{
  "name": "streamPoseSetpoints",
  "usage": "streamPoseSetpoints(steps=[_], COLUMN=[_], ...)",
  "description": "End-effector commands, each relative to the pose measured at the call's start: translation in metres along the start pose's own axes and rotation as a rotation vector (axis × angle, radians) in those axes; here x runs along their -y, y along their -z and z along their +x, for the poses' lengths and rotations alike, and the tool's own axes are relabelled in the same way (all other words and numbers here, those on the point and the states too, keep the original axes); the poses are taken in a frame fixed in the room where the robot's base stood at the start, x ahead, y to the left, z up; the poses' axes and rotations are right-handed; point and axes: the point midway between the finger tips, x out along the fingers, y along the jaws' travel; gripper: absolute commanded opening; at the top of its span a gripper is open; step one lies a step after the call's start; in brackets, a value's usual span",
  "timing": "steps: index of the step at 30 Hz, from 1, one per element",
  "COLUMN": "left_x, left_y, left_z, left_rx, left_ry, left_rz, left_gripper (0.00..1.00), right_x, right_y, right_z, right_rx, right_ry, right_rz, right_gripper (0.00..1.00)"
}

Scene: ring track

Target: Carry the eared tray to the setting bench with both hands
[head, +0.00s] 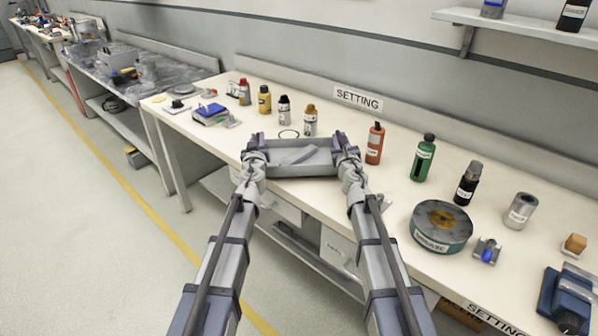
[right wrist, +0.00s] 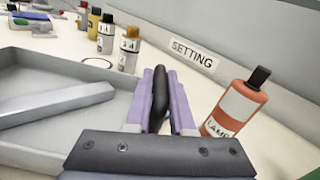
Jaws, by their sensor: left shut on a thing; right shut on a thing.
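The grey eared tray (head: 312,170) spans between my two grippers over the front part of the setting bench (head: 235,125), near its front edge. It looks about level; I cannot tell whether it touches the bench top. A grey bar (right wrist: 62,103) lies in it. My left gripper (head: 254,143) is shut at the tray's left end; the ear there is hidden by the fingers. My right gripper (head: 343,143) is shut on the right ear, which shows as a dark handle (right wrist: 160,92) between the purple fingers in the right wrist view.
An orange-red bottle (head: 375,143) stands just right of the tray, with a green bottle (head: 423,158) beyond. Several small bottles and a thin ring (head: 289,134) are behind the tray. Bare bench lies left of the tray.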

Motion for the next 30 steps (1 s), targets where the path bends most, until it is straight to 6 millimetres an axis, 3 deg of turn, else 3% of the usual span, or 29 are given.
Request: streamPoseSetpoints(steps=[2,3,10,22,30], left_x=[0.001,0.0,0.0,0.001,0.001], left_y=[-0.008,-0.004,-0.004,-0.004,-0.003], left_z=[0.001,0.001,0.0,-0.006,-0.044], left_rx=[0.0,0.0,0.0,0.0,0.0], left_ry=[-0.001,-0.001,-0.001,0.0,0.0], left_rz=[-0.002,-0.002,-0.001,0.0,0.0], left_gripper=[0.0,0.26,0.51,0.51,0.51], right_x=[-0.004,-0.003,-0.002,-0.001,-0.001], right_y=[0.008,0.003,0.003,0.003,0.004], right_z=[-0.001,-0.001,0.0,0.0,0.0], right_rx=[0.001,0.001,0.001,0.0,0.0], right_ry=[-0.005,-0.004,-0.002,0.0,0.0], right_rz=[-0.002,-0.001,-0.001,0.0,0.0], right_gripper=[0.0,0.26,0.51,0.51,0.51])
